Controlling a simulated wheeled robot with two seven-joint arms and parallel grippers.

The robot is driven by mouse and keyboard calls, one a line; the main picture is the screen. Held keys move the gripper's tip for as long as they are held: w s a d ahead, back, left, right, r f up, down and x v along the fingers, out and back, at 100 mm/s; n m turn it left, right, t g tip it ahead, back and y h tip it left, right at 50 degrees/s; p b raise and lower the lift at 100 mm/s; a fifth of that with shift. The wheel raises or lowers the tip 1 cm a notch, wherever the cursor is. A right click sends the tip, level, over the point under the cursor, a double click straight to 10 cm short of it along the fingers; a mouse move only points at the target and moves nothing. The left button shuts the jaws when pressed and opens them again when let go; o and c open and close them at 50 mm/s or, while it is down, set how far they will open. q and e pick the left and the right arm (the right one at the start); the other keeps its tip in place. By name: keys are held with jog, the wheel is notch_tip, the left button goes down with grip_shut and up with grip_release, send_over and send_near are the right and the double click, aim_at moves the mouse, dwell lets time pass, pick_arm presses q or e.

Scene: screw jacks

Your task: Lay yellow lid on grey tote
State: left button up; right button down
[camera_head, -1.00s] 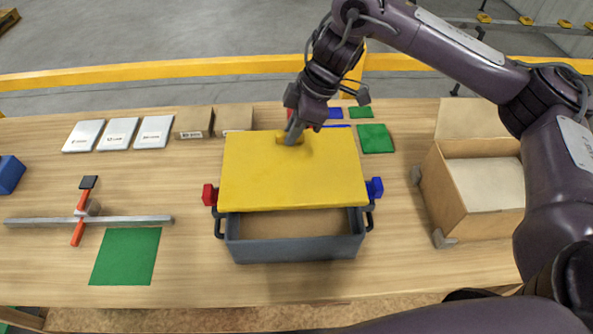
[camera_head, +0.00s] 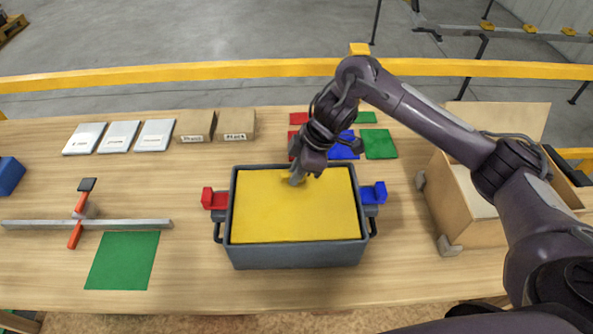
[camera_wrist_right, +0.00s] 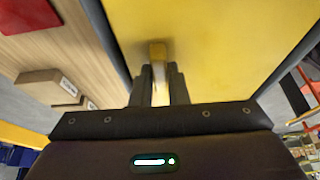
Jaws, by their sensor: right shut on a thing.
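The yellow lid (camera_head: 295,215) lies flat within the rim of the grey tote (camera_head: 297,254) in the head view. The tote's dark rim shows around all its sides. My right gripper (camera_head: 296,179) is at the far edge of the lid, shut on its raised yellow knob. In the right wrist view the gripper (camera_wrist_right: 157,85) has its two fingers on either side of the yellow knob (camera_wrist_right: 157,50). The lid (camera_wrist_right: 220,40) fills much of that view. Whether the lid rests fully on the tote is hard to tell. My left gripper is not in view.
A red block (camera_head: 214,199) and a blue block (camera_head: 373,193) flank the tote. An open cardboard box (camera_head: 462,215) stands at the right under my right arm. A metal bar with an orange-handled clamp (camera_head: 88,222) and a green mat (camera_head: 123,260) lie at the left.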

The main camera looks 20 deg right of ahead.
jog(key=c, duration=1.4)
grip_release()
jog(key=shift+f, duration=0.1)
jog(key=p+v, duration=0.1)
jog(key=v, duration=1.1)
jog(key=shift+s, duration=0.1)
